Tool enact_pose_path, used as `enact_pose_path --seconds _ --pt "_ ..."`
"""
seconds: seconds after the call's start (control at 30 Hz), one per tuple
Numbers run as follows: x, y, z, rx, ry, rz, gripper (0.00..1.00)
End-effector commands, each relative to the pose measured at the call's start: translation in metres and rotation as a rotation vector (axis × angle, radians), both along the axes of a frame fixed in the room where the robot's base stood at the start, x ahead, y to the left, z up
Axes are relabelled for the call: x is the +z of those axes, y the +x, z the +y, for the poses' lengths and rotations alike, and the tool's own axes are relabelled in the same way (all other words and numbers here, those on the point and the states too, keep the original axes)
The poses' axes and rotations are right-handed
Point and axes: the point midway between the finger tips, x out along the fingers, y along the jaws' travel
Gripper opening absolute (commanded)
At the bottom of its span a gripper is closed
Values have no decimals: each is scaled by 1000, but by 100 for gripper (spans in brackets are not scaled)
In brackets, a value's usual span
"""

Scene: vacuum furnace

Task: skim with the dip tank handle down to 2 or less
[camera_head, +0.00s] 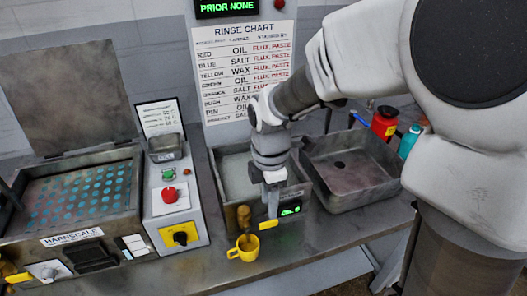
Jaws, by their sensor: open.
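The grey dip tank (224,167) stands at the middle of the bench, with pale liquid visible inside. Its front carries a small green display (291,210) that seems to start with "OIL"; the number is too small to read surely. A short yellow handle (268,224) sticks out at the tank's front, left of the display. My gripper (273,204) points down at the front of the tank, just above the yellow handle, with its jaws open. Its fingertips are small here, and I cannot tell whether they touch the handle.
A yellow cup (246,248) stands below a brownish fitting (243,216) at the tank's front. A control box (172,205) and open-lidded machine (75,195) stand left.

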Motion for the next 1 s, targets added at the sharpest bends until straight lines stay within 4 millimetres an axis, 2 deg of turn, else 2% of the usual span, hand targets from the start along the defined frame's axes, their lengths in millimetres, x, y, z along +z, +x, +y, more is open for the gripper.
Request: enact_pose_path --seconds 0.03,0.1,0.3,0.5,0.73,0.77,0.97,1.0 --pt "-13 -1 0 0 -1 6 41" --pt "-27 -1 0 0 -1 6 41" --pt "-54 0 0 0 -1 2 41" --pt "-64 0 0 -1 0 -1 41" --pt "-64 0 0 -1 0 -1 41" --pt "-64 0 0 -1 0 -1 38" --pt "-64 0 0 -1 0 -1 2" --pt "-64 0 0 -1 0 -1 0"
